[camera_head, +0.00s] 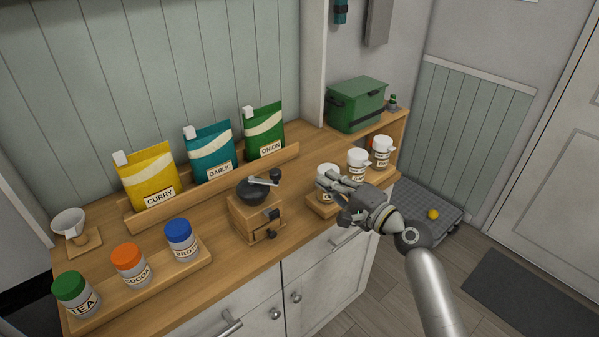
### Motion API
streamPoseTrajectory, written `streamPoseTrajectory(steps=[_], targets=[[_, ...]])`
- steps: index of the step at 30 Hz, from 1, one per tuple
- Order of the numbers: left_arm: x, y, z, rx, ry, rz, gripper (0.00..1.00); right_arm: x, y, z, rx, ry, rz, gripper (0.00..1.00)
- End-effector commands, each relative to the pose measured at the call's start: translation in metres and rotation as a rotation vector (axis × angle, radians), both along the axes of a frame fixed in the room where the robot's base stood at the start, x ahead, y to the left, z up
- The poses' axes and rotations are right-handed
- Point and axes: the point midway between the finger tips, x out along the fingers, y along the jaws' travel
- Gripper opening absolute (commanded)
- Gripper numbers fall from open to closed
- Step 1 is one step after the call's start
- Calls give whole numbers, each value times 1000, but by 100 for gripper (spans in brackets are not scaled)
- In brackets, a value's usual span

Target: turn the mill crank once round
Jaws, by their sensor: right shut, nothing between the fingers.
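The mill (257,217) stands on the middle of the wooden counter, a wooden box with a small front drawer and a dark bowl on top. Its metal crank (263,181) lies across the top and points right, ending in a dark knob (276,174). My right gripper (329,182) is to the right of the mill, in front of the white shaker jars. It is shut and empty, apart from the crank, and hides part of the nearest jar. My left gripper is not in view.
Curry, garlic and onion bags (211,152) stand in a rack behind the mill. Tea, cocoa and broth jars (130,264) stand on a board at front left. White shaker jars (357,163) and a green box (356,104) are at right. A white funnel (70,224) is far left.

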Motion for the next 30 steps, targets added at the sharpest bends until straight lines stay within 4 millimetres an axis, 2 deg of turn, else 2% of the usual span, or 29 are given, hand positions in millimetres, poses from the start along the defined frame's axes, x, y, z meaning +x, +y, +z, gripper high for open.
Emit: streamPoseTrajectory(steps=[5,23,24,30], targets=[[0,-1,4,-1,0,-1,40,11,9,4,8,-2,3,0],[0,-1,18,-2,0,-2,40,82,63,3,4,-1,3,0],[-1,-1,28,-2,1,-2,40,73,66,5,4,2,3,0],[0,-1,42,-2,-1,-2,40,54,78,4,4,0,2,0]])
